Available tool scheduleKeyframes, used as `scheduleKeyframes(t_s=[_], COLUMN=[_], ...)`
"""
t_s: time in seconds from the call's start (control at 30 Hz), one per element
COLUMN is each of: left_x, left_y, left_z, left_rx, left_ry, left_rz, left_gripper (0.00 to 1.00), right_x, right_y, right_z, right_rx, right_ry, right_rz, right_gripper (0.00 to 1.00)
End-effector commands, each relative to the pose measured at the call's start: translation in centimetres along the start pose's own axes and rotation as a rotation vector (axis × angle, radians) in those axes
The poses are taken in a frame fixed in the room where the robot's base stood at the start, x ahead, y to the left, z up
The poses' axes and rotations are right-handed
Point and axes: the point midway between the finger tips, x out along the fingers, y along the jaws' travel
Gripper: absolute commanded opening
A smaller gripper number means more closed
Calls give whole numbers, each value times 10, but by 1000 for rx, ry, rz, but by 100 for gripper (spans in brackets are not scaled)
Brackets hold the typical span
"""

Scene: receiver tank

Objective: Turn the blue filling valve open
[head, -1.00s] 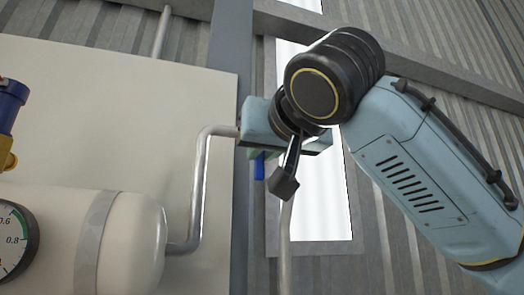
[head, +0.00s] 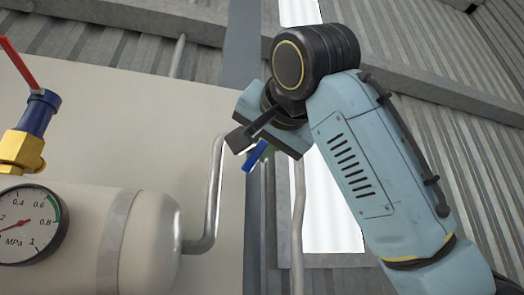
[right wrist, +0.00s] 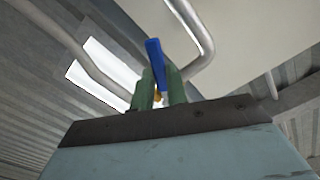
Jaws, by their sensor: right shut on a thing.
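The blue filling valve's lever (head: 256,156) shows just below my right gripper (head: 266,151) in the head view, slanting down to the left. In the right wrist view the blue lever (right wrist: 155,60) stands between the two green fingers of my right gripper (right wrist: 160,82). The gripper is shut on it. A small bit of brass shows beside the lever there. The rest of the valve body is hidden behind the gripper and fingers. My left gripper is not in view.
A cream tank (head: 150,240) stands at lower left, with a metal pipe (head: 214,190) rising from its end. A pressure gauge (head: 30,225) and a blue-and-brass fitting (head: 36,118) with a red lever are at the left. A bright window (head: 333,205) is behind my right arm.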

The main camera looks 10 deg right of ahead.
Motion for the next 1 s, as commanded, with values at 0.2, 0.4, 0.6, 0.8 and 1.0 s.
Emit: scheduleKeyframes(t_s=[0.2, 0.4, 0.6, 0.8, 1.0], left_x=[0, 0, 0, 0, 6], left_y=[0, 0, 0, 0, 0], left_z=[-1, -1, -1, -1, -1], left_rx=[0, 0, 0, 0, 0], left_ry=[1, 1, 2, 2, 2], left_rz=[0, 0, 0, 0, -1], left_gripper=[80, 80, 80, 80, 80], right_x=[0, 0, 0, 0, -10], right_y=[-1, -1, -1, -1, -1], right_z=[-1, -1, -1, 0, 1], right_rx=[12, 11, 10, 10, 9], right_ry=[1, 1, 1, 1, 2], right_rz=[-1, -2, -1, -1, -3], right_gripper=[0, 0, 37, 37, 37])
